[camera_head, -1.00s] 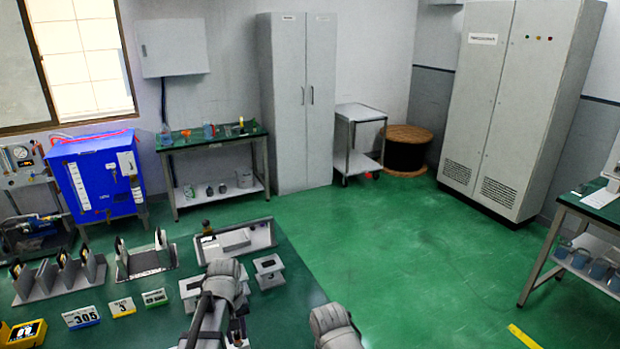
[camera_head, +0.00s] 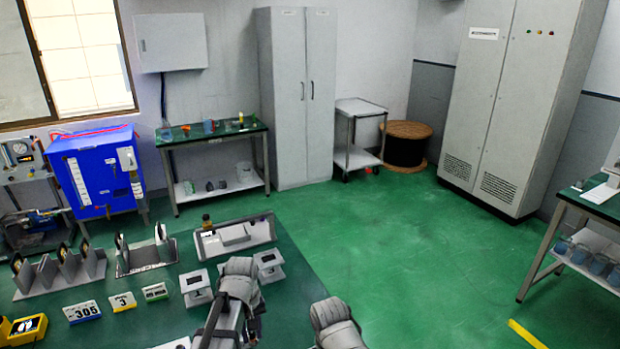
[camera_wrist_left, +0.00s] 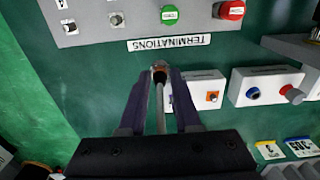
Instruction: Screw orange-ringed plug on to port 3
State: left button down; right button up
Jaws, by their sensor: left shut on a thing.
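In the left wrist view my left gripper (camera_wrist_left: 159,82) is shut on the orange-ringed plug (camera_wrist_left: 159,68), which sits between the fingertips. A grey cable runs back from it between the fingers. The plug's front end is close to the lower edge of a grey panel marked TERMINATIONS (camera_wrist_left: 169,43); contact cannot be told. In the head view my left arm (camera_head: 238,290) reaches over the green table and its fingertips cannot be made out. I cannot pick out port 3. Part of my right arm (camera_head: 336,325) shows at the bottom, but its gripper does not.
A white box with an orange square (camera_wrist_left: 205,98) and a box with blue and red knobs (camera_wrist_left: 262,88) stand right of the plug. In the head view a number 3 card (camera_head: 123,302), a 305 card (camera_head: 82,312) and slotted holders (camera_head: 60,272) occupy the table's left.

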pick_arm(q)
jog(key=shift+s+d, duration=0.15)
jog(key=shift+d, duration=0.25)
jog(key=shift+d, duration=0.1)
jog(key=shift+s+d+f, duration=0.1)
jog(key=shift+s+d, duration=0.15)
jog(key=shift+d, duration=0.5)
jog(key=shift+s+d+f, duration=0.1)
jog(key=shift+s+d, duration=0.1)
jog(key=shift+d, duration=0.6)
jog(key=shift+s+d+f, duration=0.1)
jog(key=shift+s+d, duration=0.15)
jog(key=shift+d, duration=0.5)
pick_arm(e)
jog(key=shift+f, duration=0.25)
pick_arm(q)
jog(key=d, duration=0.1)
jog(key=s+d, duration=0.1)
jog(key=d, duration=0.1)
jog(key=shift+d+f+b, duration=0.1)
jog(key=shift+d+b, duration=0.2)
jog(key=shift+b, duration=0.1)
pick_arm(e)
jog(key=shift+f, duration=0.2)
pick_arm(q)
jog(key=shift+f, duration=0.1)
pick_arm(e)
jog(key=shift+f, duration=0.1)
